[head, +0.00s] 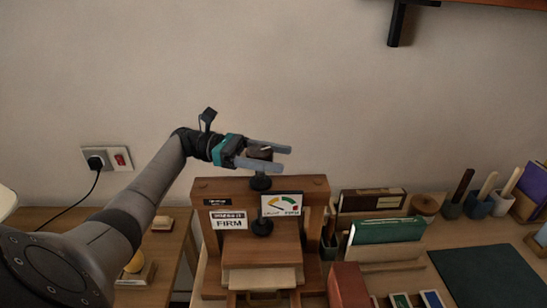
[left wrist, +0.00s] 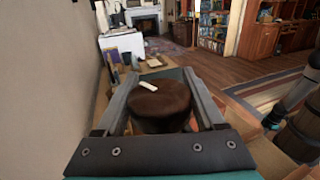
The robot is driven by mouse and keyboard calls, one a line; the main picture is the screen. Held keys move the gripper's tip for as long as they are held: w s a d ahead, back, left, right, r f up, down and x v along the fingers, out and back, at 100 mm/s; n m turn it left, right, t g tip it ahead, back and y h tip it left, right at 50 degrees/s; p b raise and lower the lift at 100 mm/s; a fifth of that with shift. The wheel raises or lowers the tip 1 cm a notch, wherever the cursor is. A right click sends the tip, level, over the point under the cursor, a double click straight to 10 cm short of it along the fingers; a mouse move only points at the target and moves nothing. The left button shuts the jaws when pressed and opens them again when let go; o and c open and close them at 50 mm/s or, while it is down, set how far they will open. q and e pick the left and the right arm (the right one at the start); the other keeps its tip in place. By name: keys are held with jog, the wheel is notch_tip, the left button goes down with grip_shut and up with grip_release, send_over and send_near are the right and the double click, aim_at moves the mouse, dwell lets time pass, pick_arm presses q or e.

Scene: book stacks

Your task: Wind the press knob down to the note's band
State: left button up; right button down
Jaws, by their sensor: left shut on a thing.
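The wooden book press (head: 300,184) stands on the bench in the head view. Its dark round knob (head: 259,152) sits on top of the screw. My left gripper (head: 270,158) is shut on the knob, with one finger on each side. In the left wrist view the brown knob (left wrist: 160,104), with a white mark on top, is between the two fingers (left wrist: 163,90). A white note (head: 228,220) on the press reads FIRM. Beside it is a coloured dial (head: 282,205) with a needle; the needle's exact band is too small to tell. My right gripper is not in view.
A green book (head: 388,231), a brown box (head: 372,200) and pots of tools (head: 478,204) stand right of the press. A dark green mat (head: 487,275) lies at the right. A wall socket (head: 107,159) with a cord is at the left.

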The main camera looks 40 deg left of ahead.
pick_arm(q)
jog(key=shift+r, duration=0.45)
jog(key=o, duration=1.4)
jog(key=shift+f, duration=0.25)
jog(key=shift+c, duration=0.2)
jog(key=shift+a, duration=0.1)
jog(key=b+v, duration=0.2)
jog(key=v, duration=0.8)
jog(key=shift+a+f+b, duration=0.1)
jog(key=shift+f+b, duration=0.05)
jog(key=shift+b, duration=0.25)
jog(key=shift+s+a+b, duration=0.3)
jog(key=shift+a+b, duration=0.25)
jog(key=shift+a, duration=0.1)
